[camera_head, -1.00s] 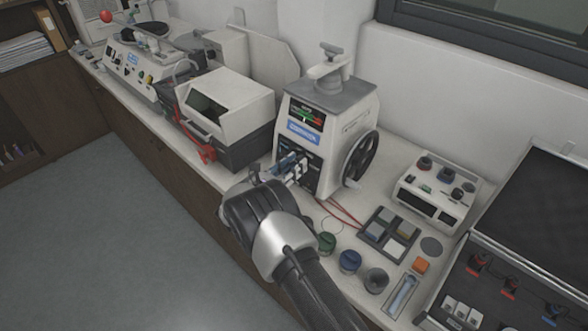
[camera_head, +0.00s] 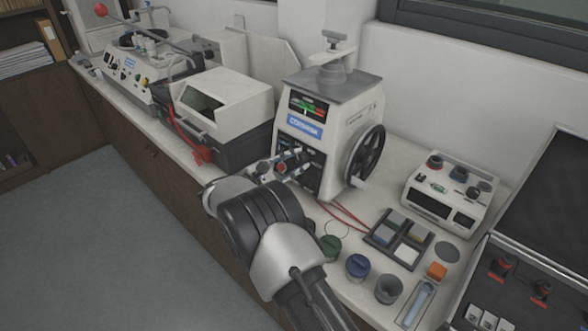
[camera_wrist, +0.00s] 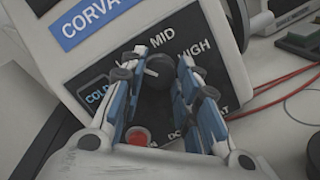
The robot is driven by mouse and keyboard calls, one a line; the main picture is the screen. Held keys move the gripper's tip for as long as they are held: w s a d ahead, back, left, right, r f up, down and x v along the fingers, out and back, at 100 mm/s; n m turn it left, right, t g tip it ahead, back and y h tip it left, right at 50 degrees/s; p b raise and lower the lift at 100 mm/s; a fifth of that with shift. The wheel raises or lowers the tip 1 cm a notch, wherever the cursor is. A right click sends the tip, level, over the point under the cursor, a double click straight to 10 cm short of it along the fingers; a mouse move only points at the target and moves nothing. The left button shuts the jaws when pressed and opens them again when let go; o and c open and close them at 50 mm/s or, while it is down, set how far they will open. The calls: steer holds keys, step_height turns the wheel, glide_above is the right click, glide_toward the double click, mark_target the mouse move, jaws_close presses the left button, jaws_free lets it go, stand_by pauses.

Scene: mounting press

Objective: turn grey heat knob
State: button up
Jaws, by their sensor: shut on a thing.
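The mounting press (camera_head: 330,130) is a white cabinet with a blue label, a grey top and a black handwheel at its right side. Its dark front panel carries the grey heat knob (camera_wrist: 158,73), which has a white pointer mark on its left side, facing the COLD side of the COLD, MID and HIGH lettering. My gripper (camera_wrist: 163,66) is shut on the knob, with blue-and-grey fingers on either side of it. In the head view my gripper (camera_head: 285,166) is at the panel and covers most of it, so the knob cannot be made out there.
A red button (camera_wrist: 137,135) lies below the knob, close to the left finger. Red cables (camera_head: 345,211) run from the press across the bench. Several jars, a sample tray (camera_head: 373,238) and a white control box (camera_head: 447,192) stand to the right. A white hooded machine (camera_head: 225,100) stands left.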

steer(key=shift+m+b, duration=0.4)
steer(key=shift+m, duration=0.3)
steer(key=o, duration=1.1)
steer(key=shift+c, duration=0.2)
steer(key=v, duration=1.2)
steer(key=shift+r, duration=0.15)
